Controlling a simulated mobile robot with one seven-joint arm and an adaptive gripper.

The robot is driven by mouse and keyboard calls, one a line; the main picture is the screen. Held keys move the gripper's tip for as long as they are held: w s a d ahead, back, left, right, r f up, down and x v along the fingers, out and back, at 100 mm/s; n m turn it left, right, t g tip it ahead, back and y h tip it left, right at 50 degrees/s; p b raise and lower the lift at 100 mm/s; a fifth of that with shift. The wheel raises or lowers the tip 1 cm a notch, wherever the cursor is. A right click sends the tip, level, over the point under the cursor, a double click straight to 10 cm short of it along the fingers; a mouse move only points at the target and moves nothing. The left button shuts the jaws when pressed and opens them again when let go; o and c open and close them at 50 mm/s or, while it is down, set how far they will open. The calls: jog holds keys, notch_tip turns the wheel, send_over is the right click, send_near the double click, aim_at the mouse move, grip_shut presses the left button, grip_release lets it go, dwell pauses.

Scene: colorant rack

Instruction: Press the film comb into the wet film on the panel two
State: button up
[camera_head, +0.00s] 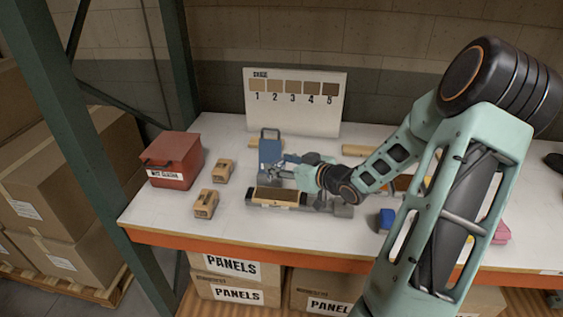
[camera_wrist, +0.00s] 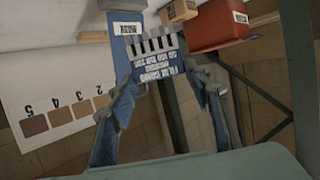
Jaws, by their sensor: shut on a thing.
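The film comb (camera_wrist: 157,72) is blue with printed lettering and a row of grey teeth. It sits between the two blue-padded fingers of my gripper (camera_wrist: 160,78), which is shut on it. In the head view, my gripper (camera_head: 284,172) is low over the table's middle, behind a panel with a brown film (camera_head: 277,194) lying in a grey holder. The comb is hard to make out there. My arm partly hides another brown patch (camera_head: 402,183) at the right. I cannot read any panel number.
A red box (camera_head: 173,160) and small tan blocks (camera_head: 205,204) stand at the left. A shade card (camera_head: 293,110) numbered 1 to 5 stands at the back. A small blue object (camera_head: 386,220) lies near the front edge.

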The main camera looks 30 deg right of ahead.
jog(key=shift+f+b, duration=3.05)
jog(key=shift+b, duration=0.1)
jog(key=shift+f+b, duration=0.3)
jog(key=shift+f, duration=0.25)
jog(key=shift+r, duration=0.1)
notch_tip(320, 180, up, 7)
jog(key=p, duration=0.7)
jog(key=w+a+r+m+h, duration=0.1)
jog(key=a+r, duration=0.3)
jog(key=a, duration=0.5)
jog(key=w+a+r+m+h, duration=0.1)
jog(key=w+a+r+h, duration=0.1)
jog(key=a+r, duration=0.3)
jog(key=shift+w+a+r+m, duration=0.2)
jog(key=shift+a+m, duration=0.2)
jog(key=shift+a, duration=1.5)
